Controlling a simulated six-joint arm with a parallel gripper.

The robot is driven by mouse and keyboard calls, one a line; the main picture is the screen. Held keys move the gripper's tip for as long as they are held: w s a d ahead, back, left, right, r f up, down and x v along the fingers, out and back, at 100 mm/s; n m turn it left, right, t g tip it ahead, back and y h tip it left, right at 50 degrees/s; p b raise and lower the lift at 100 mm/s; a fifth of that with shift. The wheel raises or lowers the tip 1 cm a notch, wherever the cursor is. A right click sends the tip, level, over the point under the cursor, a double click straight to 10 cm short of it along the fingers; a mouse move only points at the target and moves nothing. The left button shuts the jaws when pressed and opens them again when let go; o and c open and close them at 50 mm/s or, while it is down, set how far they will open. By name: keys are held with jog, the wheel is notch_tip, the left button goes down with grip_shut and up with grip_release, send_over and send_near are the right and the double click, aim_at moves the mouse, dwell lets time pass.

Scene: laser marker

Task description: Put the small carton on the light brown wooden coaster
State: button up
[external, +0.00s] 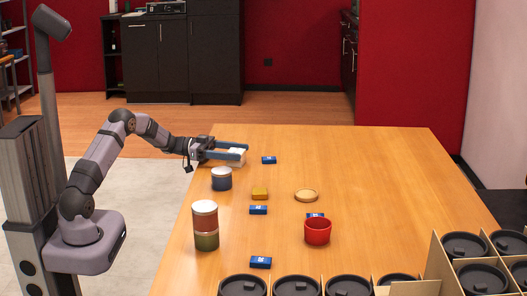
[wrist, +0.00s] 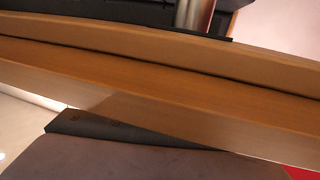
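A small white carton (external: 236,161) is at the far left of the table in the external view, partly covered by my gripper's fingers. My gripper (external: 245,150) reaches in from the left, its two fingers apart, one on the far side of the carton and one on the near side. I cannot tell whether they press on it or whether the carton rests on the table. The wrist view shows neither carton nor fingers clearly.
Cardboard compartments (external: 435,260) with black-lidded containers line the front. The table's far right is clear.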

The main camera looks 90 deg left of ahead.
jog(key=shift+f+b, duration=0.15)
jog(key=shift+b, duration=0.45)
jog(key=v, duration=0.4)
jog(key=p+v, duration=0.1)
jog(key=v, duration=0.1)
jog(key=shift+w+a+r, duration=0.1)
jog(key=shift+a+r, duration=0.05)
jog(key=shift+r, duration=0.1)
jog(key=shift+o, duration=0.5)
jog(key=shift+v, duration=0.8)
